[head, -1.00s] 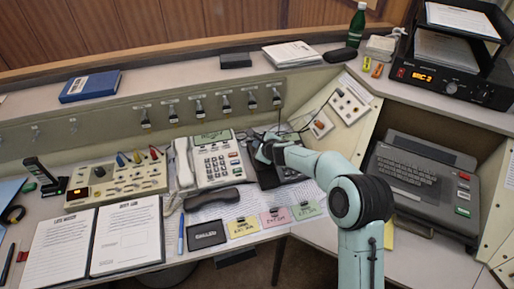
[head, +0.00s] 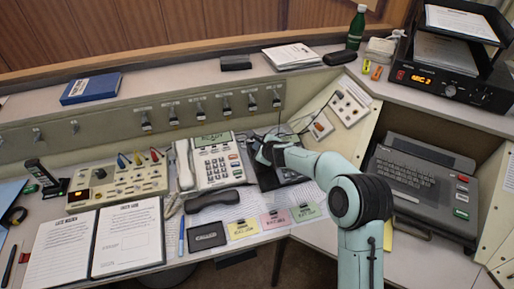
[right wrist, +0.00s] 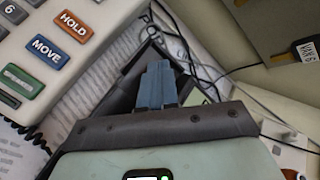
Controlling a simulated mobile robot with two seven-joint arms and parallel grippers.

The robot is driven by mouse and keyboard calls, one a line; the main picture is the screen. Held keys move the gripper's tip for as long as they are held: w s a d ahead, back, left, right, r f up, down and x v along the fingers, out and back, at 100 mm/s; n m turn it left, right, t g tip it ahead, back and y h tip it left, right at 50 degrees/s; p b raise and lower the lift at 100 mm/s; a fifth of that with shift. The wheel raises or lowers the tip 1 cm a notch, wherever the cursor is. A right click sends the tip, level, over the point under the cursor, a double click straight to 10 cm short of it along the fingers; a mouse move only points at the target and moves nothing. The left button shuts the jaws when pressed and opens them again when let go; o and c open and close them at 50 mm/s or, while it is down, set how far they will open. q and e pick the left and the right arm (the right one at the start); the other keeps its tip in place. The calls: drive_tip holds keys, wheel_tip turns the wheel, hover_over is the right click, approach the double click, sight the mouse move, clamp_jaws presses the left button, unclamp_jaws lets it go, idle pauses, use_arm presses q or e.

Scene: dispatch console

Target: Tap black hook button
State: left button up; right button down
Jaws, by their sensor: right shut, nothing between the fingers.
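My right gripper (head: 263,153) reaches over a black desk phone (head: 268,179) to the right of the beige phone. Its blue fingers (right wrist: 160,82) are together, with nothing between them, and point down at the dark body of the black phone (right wrist: 122,92) in the right wrist view. The black hook button cannot be made out; the gripper covers that part of the phone. I cannot tell whether the fingertips touch it. My left gripper is out of view.
The beige phone (head: 217,163) stands close on the left; its HOLD and MOVE keys show in the wrist view (right wrist: 60,40). A dark handset (head: 212,199) lies in front. Thin cables (right wrist: 200,62) run behind the fingers. A grey keyboard unit (head: 405,172) stands at right.

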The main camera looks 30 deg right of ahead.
drive_tip(key=shift+r, duration=0.5)
drive_tip(key=shift+r, duration=0.3)
drive_tip(key=r+p, duration=0.4)
drive_tip(key=shift+s+a+r, duration=0.1)
drive_tip(key=shift+s+r, duration=0.2)
drive_tip(key=shift+s, duration=0.1)
drive_tip(key=shift+f, duration=0.15)
idle(0.4)
